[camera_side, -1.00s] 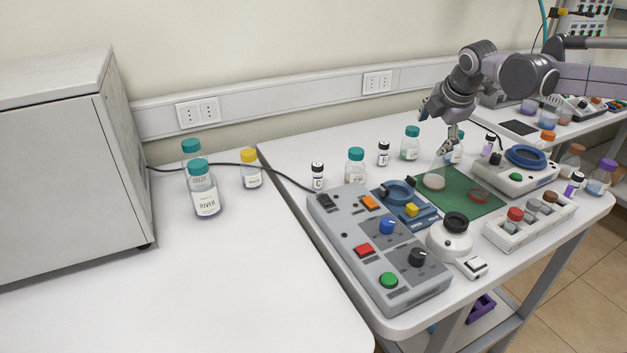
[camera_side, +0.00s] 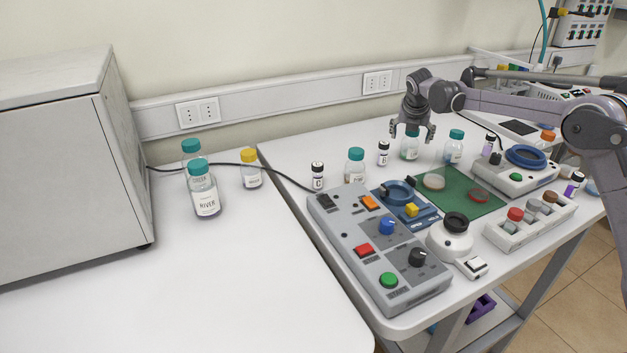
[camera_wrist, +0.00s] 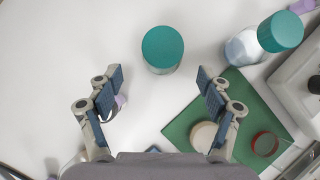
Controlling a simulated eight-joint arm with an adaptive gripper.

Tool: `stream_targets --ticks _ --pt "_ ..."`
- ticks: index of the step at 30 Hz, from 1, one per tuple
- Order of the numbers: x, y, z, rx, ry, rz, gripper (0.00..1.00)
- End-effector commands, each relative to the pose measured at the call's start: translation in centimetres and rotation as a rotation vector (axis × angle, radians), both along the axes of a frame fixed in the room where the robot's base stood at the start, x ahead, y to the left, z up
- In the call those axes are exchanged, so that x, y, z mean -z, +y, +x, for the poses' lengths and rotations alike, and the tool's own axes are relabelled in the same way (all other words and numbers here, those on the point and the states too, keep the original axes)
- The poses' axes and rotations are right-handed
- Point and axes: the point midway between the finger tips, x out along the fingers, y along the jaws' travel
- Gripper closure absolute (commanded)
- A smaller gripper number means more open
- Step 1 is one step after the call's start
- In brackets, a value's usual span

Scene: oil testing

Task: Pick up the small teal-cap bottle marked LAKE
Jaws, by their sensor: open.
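My gripper (camera_side: 413,134) is open and empty, pointing down above the right table. A small teal-cap bottle (camera_side: 409,151) shows below and between its fingers in the side view; I cannot read its label. In the wrist view my open fingers (camera_wrist: 159,78) point towards a teal cap (camera_wrist: 162,48), just ahead of the fingertips and apart from them. Other teal-cap bottles stand to its right (camera_side: 454,149) and left (camera_side: 355,168); I cannot make out LAKE on either. The right one also shows in the wrist view (camera_wrist: 279,32).
A bottle marked RIVER (camera_side: 204,194) and a yellow-cap bottle (camera_side: 251,172) stand on the left table. Small black-cap vials (camera_side: 383,154) stand nearby. A grey control box (camera_side: 340,238), green mat (camera_side: 458,203) and vial rack (camera_side: 522,232) fill the front.

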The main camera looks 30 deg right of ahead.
Motion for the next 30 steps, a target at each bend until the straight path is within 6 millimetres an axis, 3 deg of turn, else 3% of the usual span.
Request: stream_targets --ticks 18,27,30 --pt "5.3 -2.5 2.2 0.003 -0.001 0.001 0.21" --pt "5.7 -2.7 2.3 0.003 -0.001 0.001 0.21" --pt "5.6 -2.7 2.3 0.003 -0.001 0.001 0.47"
